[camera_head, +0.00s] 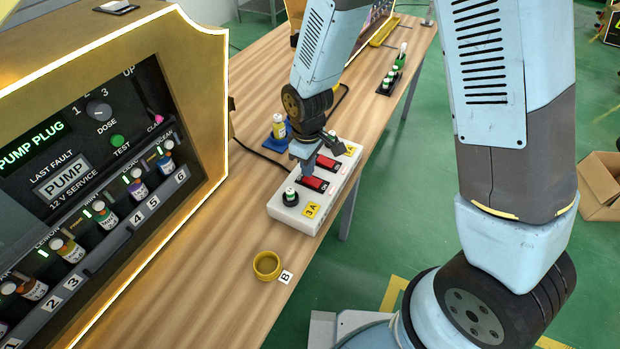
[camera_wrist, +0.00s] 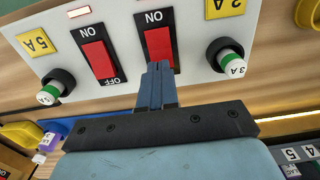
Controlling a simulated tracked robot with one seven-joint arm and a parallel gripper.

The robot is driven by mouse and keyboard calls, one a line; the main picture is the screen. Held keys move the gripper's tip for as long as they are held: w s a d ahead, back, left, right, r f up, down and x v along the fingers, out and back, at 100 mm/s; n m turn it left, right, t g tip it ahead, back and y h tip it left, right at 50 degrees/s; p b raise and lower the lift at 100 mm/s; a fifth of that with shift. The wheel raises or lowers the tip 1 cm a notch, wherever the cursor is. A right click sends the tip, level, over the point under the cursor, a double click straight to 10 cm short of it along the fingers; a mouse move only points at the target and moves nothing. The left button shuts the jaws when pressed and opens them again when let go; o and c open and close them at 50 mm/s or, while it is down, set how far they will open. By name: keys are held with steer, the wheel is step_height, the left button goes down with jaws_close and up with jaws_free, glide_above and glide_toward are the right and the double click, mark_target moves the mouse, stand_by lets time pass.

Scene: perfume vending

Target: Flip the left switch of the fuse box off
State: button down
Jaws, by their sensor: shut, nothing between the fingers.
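The white fuse box (camera_head: 296,214) lies on the wooden table with two red rocker switches. The nearer switch (camera_head: 314,183) sits beside the 3A fuse and is the right-hand switch in the wrist view (camera_wrist: 159,45). The farther switch (camera_head: 328,162) is the left-hand one in the wrist view (camera_wrist: 98,60), with ON and OFF marks at its ends. My gripper (camera_head: 308,170) is shut and empty above the box. In the wrist view its fingertips (camera_wrist: 158,68) overlap the lower end of the right-hand switch, opposite its ON mark, and hide that end. I cannot tell whether they touch it.
Black-based fuses (camera_wrist: 228,58) (camera_wrist: 55,86) stand at both ends of the box. A yellow ring (camera_head: 267,265) lies in front, and a blue holder with a bottle (camera_head: 279,127) stands behind. The lit vending panel (camera_head: 90,150) fills the left. Table between is clear.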

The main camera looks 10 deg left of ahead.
steer(key=shift+f, duration=0.75)
stand_by(0.5)
steer(key=shift+r, duration=3.5)
steer(key=shift+r, duration=0.1)
